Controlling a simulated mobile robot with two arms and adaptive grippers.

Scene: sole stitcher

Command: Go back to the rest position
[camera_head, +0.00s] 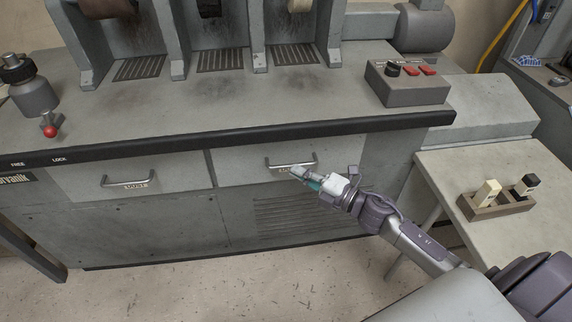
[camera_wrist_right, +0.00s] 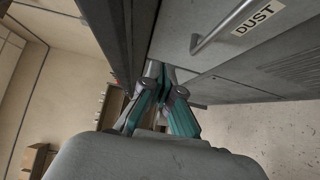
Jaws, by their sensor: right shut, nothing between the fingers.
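My right gripper (camera_head: 304,178) is in front of the right-hand drawer of the grey machine, just below the drawer's metal handle (camera_head: 291,163). In the right wrist view its teal fingers (camera_wrist_right: 160,82) are together with nothing between them. In that view the handle (camera_wrist_right: 222,27) is above and to the right of the fingertips, beside a DUST label (camera_wrist_right: 254,18). The gripper appears apart from the handle there. My left gripper is not in view.
The left drawer (camera_head: 80,180) is closed. A control box (camera_head: 407,86) with a black knob and red switches sits on the machine's top. A side table (camera_head: 450,170) at the right holds a wooden block (camera_head: 497,207) with two pieces. Open floor (camera_head: 240,290) lies in front.

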